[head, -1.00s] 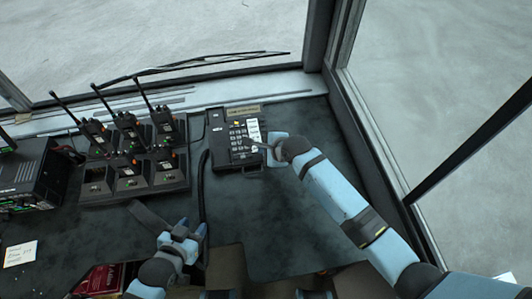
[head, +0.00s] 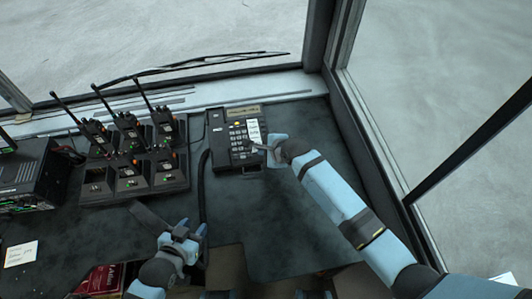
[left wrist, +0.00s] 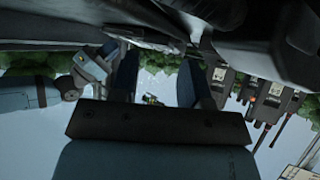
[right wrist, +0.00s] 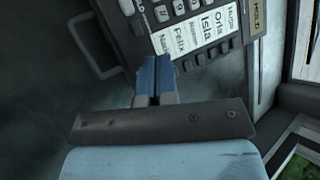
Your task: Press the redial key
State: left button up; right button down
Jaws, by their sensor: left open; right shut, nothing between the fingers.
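The black desk phone (head: 222,150) stands on the dark counter, with a number pad and a white label strip. In the right wrist view the phone (right wrist: 140,28) fills the top, with name labels, a HOLD key and dark keys along its near side. I cannot make out which key is redial. My right gripper (head: 260,147) is shut and empty at the phone's right edge. In its wrist view the fingertips (right wrist: 157,62) overlap the edge beside the label strip; contact cannot be told. My left gripper (head: 181,229) is open and empty over the counter's front, apart from the phone.
A charger rack (head: 130,201) with several radios stands left of the phone. A black radio unit (head: 30,178) is at the far left. A black cable (head: 203,190) runs down the counter. A paper note (head: 21,253) lies front left. Right of the phone the counter is clear.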

pick_arm(q)
jog(key=shift+r, duration=0.15)
pick_arm(e)
jog(key=shift+f, duration=0.4)
dwell(0.5)
pick_arm(q)
jog(key=shift+r, duration=0.15)
pick_arm(e)
jog(key=shift+r, duration=0.2)
pick_arm(q)
jog(key=shift+r+p, duration=0.95)
jog(key=shift+p, duration=0.15)
pick_arm(e)
jog(key=shift+r, duration=0.5)
pick_arm(q)
jog(key=shift+w, duration=0.1)
pick_arm(e)
jog(key=r+p, duration=0.1)
jog(key=p, duration=0.1)
jog(key=r+p, duration=0.1)
jog(key=r, duration=0.1)
jog(key=s+r+p, duration=0.1)
jog(key=r+p, duration=0.1)
jog(key=shift+d+p, duration=0.1)
jog(key=shift+p, duration=0.25)
pick_arm(q)
notch_tip(320, 180, up, 6)
jog(key=shift+f, duration=0.15)
pick_arm(e)
jog(key=shift+w, duration=0.1)
